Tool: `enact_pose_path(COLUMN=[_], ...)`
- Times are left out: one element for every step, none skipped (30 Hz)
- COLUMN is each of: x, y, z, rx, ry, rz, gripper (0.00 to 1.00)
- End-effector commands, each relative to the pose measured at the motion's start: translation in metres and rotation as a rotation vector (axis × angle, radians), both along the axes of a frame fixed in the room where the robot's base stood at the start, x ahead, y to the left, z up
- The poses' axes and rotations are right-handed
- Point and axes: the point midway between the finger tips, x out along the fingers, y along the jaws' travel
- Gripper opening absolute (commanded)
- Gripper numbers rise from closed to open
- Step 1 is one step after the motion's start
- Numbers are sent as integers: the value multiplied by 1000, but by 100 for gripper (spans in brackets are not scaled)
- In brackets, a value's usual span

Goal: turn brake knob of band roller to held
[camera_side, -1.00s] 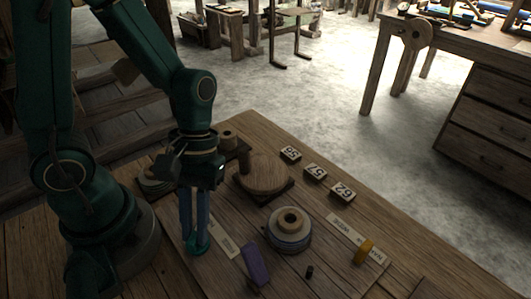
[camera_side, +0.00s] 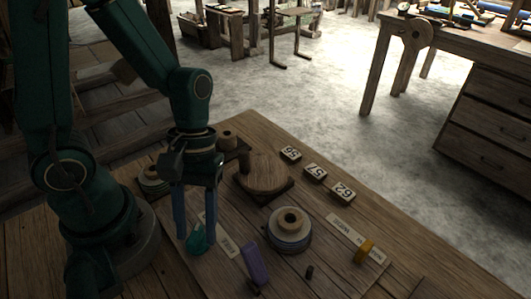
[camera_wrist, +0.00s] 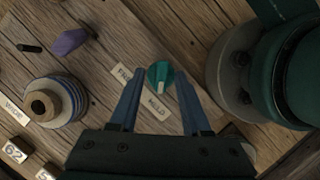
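The brake knob (camera_wrist: 160,76) is teal with a pale line on top. In the wrist view it sits between the labels FREE (camera_wrist: 123,76) and HELD (camera_wrist: 157,107). The line runs roughly up and down the picture; which label it marks is hard to tell. My gripper (camera_wrist: 160,75) is open, one blue finger on each side of the knob with gaps showing. In the side view my gripper (camera_side: 197,236) stands over the knob (camera_side: 202,238), which a finger partly hides.
A striped band roll (camera_side: 290,231), a purple piece (camera_side: 254,264), a dark peg (camera_side: 310,271) and a yellow knob (camera_side: 364,251) are on the board.

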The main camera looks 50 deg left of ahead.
Motion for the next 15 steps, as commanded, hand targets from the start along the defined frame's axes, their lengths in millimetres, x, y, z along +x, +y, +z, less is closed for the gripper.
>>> enact_pose_path(x=[-1, -1, -1, 0, 0, 2, 3, 3, 5, 6, 7, 8, 9, 11, 12], y=[0, 0, 0, 0, 0, 1, 1, 2, 3, 4, 5, 7, 8, 8, 9], z=[0, 0, 0, 1, 2, 4, 6, 9, 13, 16, 20, 24, 27, 30, 34], rx=[0, 0, 0, -1, -2, -2, -3, -3, -4, -3, -2, 0, 1, 0, -1], ry=[1, 2, 2, 2, 1, -1, -1, -2, -5, -5, -6, -6, -5, -6, -5], rz=[-1, -2, -2, -1, -1, 0, 0, -1, -1, 0, 0, 1, 1, 1, 1], gripper=[48, 48, 48, 48, 48, 48, 48, 48, 48, 48, 48, 48, 48, 48, 48])
